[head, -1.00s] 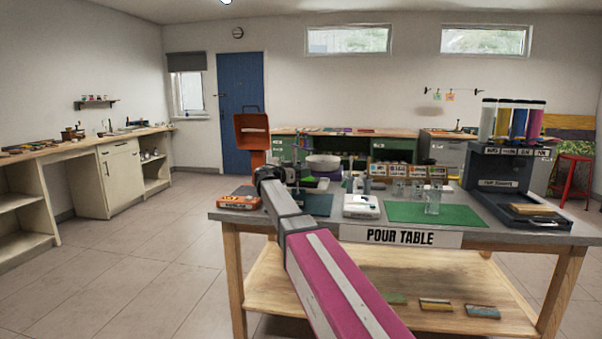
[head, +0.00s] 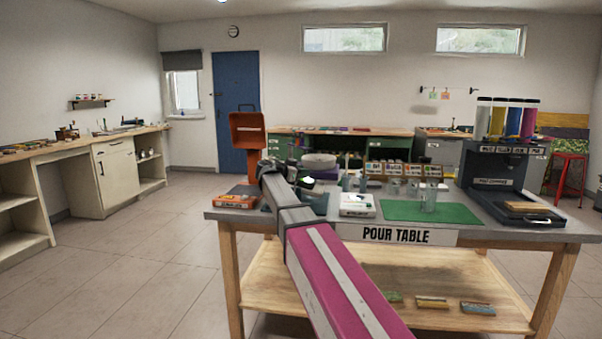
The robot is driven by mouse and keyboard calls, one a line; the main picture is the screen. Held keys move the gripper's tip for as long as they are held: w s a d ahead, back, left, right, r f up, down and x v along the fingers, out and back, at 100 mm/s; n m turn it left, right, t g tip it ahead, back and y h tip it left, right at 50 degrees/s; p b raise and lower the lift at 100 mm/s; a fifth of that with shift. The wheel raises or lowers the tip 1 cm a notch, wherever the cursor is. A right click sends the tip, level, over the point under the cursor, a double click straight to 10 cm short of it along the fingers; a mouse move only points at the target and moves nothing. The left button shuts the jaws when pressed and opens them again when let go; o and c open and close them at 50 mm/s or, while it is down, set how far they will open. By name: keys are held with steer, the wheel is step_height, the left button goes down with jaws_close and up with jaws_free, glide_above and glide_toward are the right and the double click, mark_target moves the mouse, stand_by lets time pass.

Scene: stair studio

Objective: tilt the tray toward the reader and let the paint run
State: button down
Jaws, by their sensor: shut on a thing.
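My arm reaches over the left part of the pour table (head: 465,233). My gripper (head: 293,174) is partly in sight past the arm's far end, small and dark. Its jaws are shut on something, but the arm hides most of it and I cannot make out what. A small pale green and white patch (head: 308,180) shows beside it. I cannot pick out a tray of paint there. A dark tray (head: 540,220) with a tan piece on it lies at the foot of the dark paint dispenser (head: 490,172) at the right. A white box-like device (head: 357,205) sits at the table's front; I cannot tell if it is the reader.
A green mat (head: 460,214) with clear cups (head: 429,198) lies right of the white device. An orange box (head: 237,198) is at the left corner. A taller orange holder (head: 248,130) stands behind it. Small jars (head: 400,170) line the back. Floor at left is clear.

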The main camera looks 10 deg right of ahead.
steer(key=c, duration=0.9)
jaws_free()
steer(key=shift+o, duration=0.2)
steer(key=v, duration=1)
steer(key=shift+s+a+r, duration=0.15)
steer(key=shift+a, duration=0.2)
steer(key=shift+a, duration=0.1)
